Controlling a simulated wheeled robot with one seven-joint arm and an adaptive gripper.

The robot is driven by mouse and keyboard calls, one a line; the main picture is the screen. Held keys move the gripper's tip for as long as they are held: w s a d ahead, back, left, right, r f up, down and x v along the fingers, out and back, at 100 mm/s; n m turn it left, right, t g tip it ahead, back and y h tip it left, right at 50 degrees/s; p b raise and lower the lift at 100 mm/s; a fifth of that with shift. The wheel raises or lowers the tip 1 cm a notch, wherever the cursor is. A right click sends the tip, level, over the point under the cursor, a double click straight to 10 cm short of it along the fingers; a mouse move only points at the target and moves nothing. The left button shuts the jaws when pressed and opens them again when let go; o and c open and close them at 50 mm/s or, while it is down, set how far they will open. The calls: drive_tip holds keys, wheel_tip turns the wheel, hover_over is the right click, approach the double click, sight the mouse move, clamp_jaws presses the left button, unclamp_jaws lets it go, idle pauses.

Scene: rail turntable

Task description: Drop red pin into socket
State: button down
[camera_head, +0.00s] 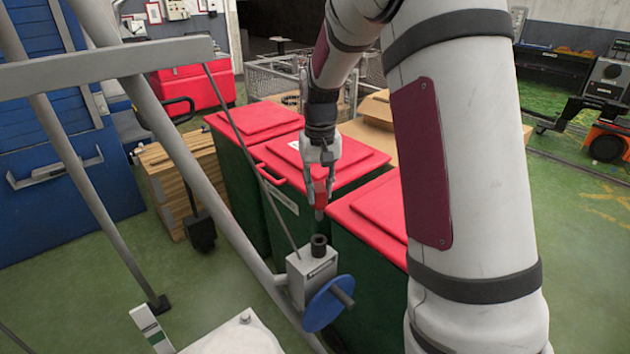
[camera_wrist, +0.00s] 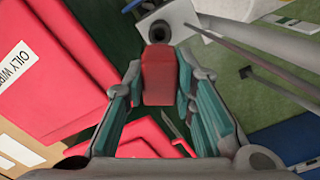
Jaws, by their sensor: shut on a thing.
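The red pin (camera_head: 320,193) is held in my gripper (camera_head: 321,180), pointing downward in the head view. In the wrist view the red pin (camera_wrist: 159,75) shows between the two fingers of my gripper (camera_wrist: 160,85), which are shut on it. The socket (camera_head: 318,246) is a dark, round, hollow collar on top of a grey box with a blue wheel. The pin is above the socket and apart from it in the head view. In the wrist view the dark ring of the socket (camera_wrist: 159,32) lies just beyond the pin's end. The pin's lower tip is hard to make out.
Green bins with red lids (camera_head: 340,160) stand behind the socket. A grey rail frame (camera_head: 150,100) with slanted bars and a thin rod crosses the left side. A blue wheel (camera_head: 328,303) sticks out from the socket's box. Green floor (camera_head: 80,240) is open at left.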

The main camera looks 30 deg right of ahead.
sight(319, 220)
drive_tip(key=shift+s, duration=0.1)
idle(0.3)
drive_tip(key=shift+f+b, duration=0.3)
drive_tip(key=shift+f, duration=2.6)
drive_tip(key=shift+f+b, duration=0.4)
drive_tip(key=shift+f, duration=2.4)
drive_tip(key=c, duration=1.2)
unclamp_jaws()
drive_tip(key=shift+c, duration=0.2)
wheel_tip(319, 220, up, 12)
drive_tip(key=shift+r, duration=0.1)
